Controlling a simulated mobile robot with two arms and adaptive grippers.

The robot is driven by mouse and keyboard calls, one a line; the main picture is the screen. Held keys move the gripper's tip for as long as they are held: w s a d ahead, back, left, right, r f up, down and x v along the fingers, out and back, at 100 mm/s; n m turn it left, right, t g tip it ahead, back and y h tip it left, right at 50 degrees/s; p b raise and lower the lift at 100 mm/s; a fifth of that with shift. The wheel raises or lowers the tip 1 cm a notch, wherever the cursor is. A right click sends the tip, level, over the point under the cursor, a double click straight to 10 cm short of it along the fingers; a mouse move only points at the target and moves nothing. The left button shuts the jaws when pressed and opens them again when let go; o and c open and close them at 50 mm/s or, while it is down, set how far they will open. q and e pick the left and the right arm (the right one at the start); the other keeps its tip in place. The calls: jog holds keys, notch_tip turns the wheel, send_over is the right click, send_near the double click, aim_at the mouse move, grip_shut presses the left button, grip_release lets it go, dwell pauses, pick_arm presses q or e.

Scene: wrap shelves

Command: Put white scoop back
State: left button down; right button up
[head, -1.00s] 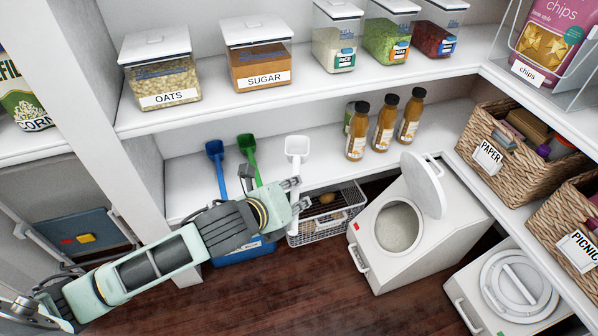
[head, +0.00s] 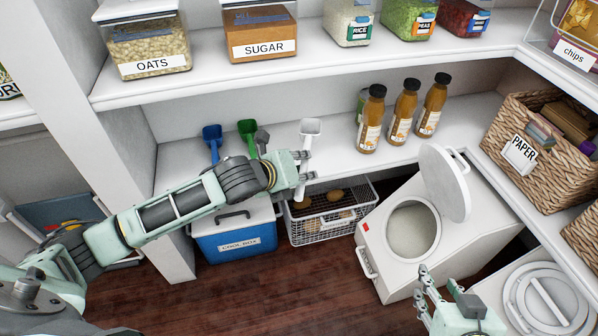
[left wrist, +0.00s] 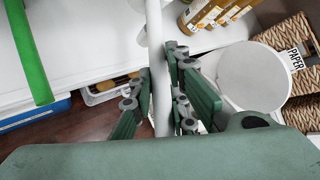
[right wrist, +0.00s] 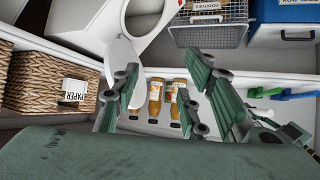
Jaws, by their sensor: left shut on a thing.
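The white scoop (head: 310,128) shows in the head view at the front of the lower shelf, bowl up and handle down. My left gripper (head: 303,172) is shut on its handle. In the left wrist view the white handle (left wrist: 157,60) passes between the fingers (left wrist: 160,105). I cannot tell whether the scoop touches the shelf. A blue scoop (head: 212,134) and a green scoop (head: 247,128) are to its left. An open white bin (head: 375,238) with pale contents stands to the right, lid raised. My right gripper (head: 428,292) is open and empty in front of the bin, also in the right wrist view (right wrist: 165,95).
Below the shelf are a blue cool box (head: 235,240) and a wire basket (head: 320,228) of potatoes. Bottles (head: 402,112) stand on the lower shelf (head: 345,160). A closed-lid bin (head: 550,300) and a PAPER basket (head: 540,160) are at the right. The front floor is clear.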

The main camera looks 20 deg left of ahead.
pick_arm(q)
jog(key=w+a+f+b, duration=0.3)
jog(key=w+f+b, duration=0.1)
jog(key=f, duration=0.3)
jog(key=shift+w+f, duration=0.35)
jog(key=shift+w, duration=0.45)
pick_arm(e)
jog(key=w+a+r+t+y, duration=0.2)
jog(key=r+t, duration=0.3)
jog(key=r, duration=0.5)
jog(key=w+a+r+t+y, duration=0.1)
jog(key=w+r+t+y, duration=0.1)
jog(key=r+t, duration=0.4)
notch_tip(320, 180, up, 4)
jog(key=shift+a+f, duration=0.15)
jog(key=shift+a, duration=0.25)
pick_arm(q)
jog(key=c, duration=1.7)
grip_release()
jog(key=shift+f, duration=0.1)
